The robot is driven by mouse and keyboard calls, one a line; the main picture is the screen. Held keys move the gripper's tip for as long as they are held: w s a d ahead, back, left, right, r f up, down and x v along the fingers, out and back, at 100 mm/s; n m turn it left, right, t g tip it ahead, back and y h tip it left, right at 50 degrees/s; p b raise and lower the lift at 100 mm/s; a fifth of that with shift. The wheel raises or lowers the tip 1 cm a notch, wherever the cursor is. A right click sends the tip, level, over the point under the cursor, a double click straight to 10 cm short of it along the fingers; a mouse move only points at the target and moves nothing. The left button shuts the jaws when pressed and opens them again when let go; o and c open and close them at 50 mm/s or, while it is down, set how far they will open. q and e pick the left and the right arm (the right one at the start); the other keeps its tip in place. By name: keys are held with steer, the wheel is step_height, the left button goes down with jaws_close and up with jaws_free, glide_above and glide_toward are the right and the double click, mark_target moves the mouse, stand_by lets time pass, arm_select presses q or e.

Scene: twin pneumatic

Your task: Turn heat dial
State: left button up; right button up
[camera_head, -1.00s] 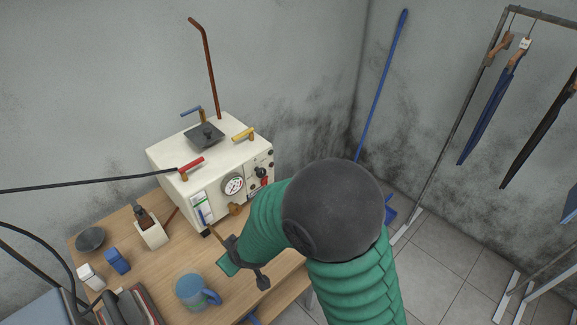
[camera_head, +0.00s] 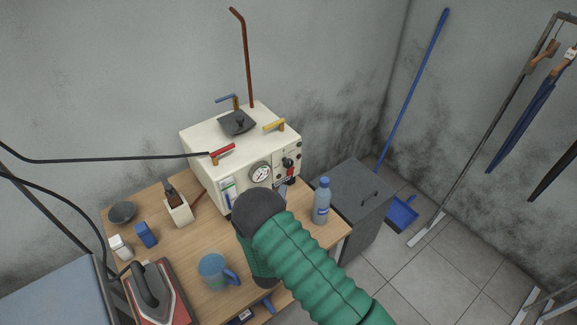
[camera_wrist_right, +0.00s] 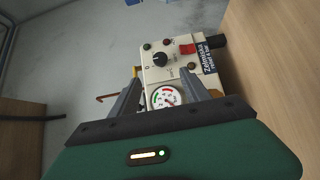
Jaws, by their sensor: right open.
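The white steam box (camera_head: 205,150) stands on the wooden table. Its front panel carries a round gauge (camera_head: 260,173) and a black dial (camera_head: 287,162). In the right wrist view the black dial (camera_wrist_right: 160,59) shows above the gauge (camera_wrist_right: 165,97), with a red switch (camera_wrist_right: 187,49) beside it. My right gripper (camera_wrist_right: 160,80) is open and empty, its two fingers pointing at the panel, the dial seen beyond the gap between them. In the head view my green right arm hides most of this gripper. I cannot see my left gripper.
A bottle (camera_head: 321,202) stands right of my arm. A mug (camera_head: 214,272) and an iron (camera_head: 150,290) are at the front left. A grey cabinet (camera_head: 350,190) stands beside the table. A black hose (camera_head: 100,160) runs to the box.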

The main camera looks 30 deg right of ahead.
mark_target(288, 166)
steer(key=p+x, duration=0.2)
steer(key=x, duration=1.2)
steer(key=shift+w+d, duration=0.1)
steer(key=shift+w, duration=0.15)
steer(key=shift+c, duration=1.2)
jaws_close()
